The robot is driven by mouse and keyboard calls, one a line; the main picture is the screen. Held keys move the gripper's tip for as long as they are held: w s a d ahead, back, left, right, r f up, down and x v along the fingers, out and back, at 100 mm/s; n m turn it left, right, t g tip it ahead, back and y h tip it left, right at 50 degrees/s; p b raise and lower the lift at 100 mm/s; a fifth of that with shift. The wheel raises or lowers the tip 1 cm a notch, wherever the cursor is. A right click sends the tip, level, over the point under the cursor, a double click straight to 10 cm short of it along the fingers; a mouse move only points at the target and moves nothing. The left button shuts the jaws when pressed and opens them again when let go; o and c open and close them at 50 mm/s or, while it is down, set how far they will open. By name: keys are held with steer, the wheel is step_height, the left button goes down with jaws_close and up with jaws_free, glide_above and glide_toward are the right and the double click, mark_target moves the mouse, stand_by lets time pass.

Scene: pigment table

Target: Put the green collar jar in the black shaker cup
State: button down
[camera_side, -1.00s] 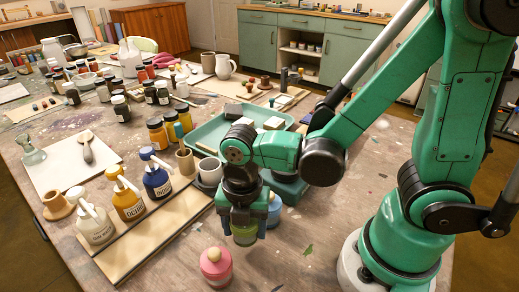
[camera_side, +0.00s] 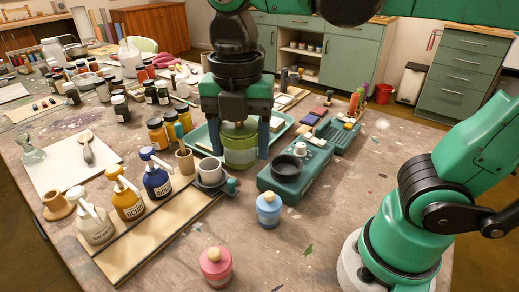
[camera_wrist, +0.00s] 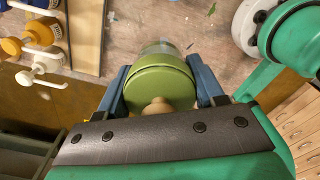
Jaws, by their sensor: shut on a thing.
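The green collar jar (camera_side: 240,154) hangs upright between the blue fingers of my gripper (camera_side: 238,142), held in the air above the table. In the wrist view the jar (camera_wrist: 160,88) fills the space between both fingers (camera_wrist: 160,92), its wooden knob toward the palm. The black shaker cup (camera_side: 287,166) sits on the left part of a teal machine, to the right of and lower in the picture than the jar. The cup looks empty. It does not show in the wrist view.
A white knob (camera_side: 299,148) stands behind the cup on the teal machine (camera_side: 303,188). A blue jar (camera_side: 268,209) and a pink jar (camera_side: 215,266) stand in front. A teal tray (camera_side: 202,142) lies behind.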

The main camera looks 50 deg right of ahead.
steer(key=d+f+m, duration=0.2)
steer(key=d, duration=0.3)
steer(key=w+d+f+m, duration=0.1)
steer(key=d+f+m, duration=0.1)
steer(key=d, duration=0.4)
steer(key=w+d+f+m, duration=0.1)
steer(key=d+f, duration=0.3)
steer(key=d, duration=0.1)
steer(key=shift+d+f+m, duration=0.2)
steer(key=shift+f+m, duration=0.05)
steer(key=shift+m, duration=0.15)
steer(key=shift+f, duration=1.55)
steer(key=shift+f, duration=0.25)
steer(key=shift+f, duration=0.3)
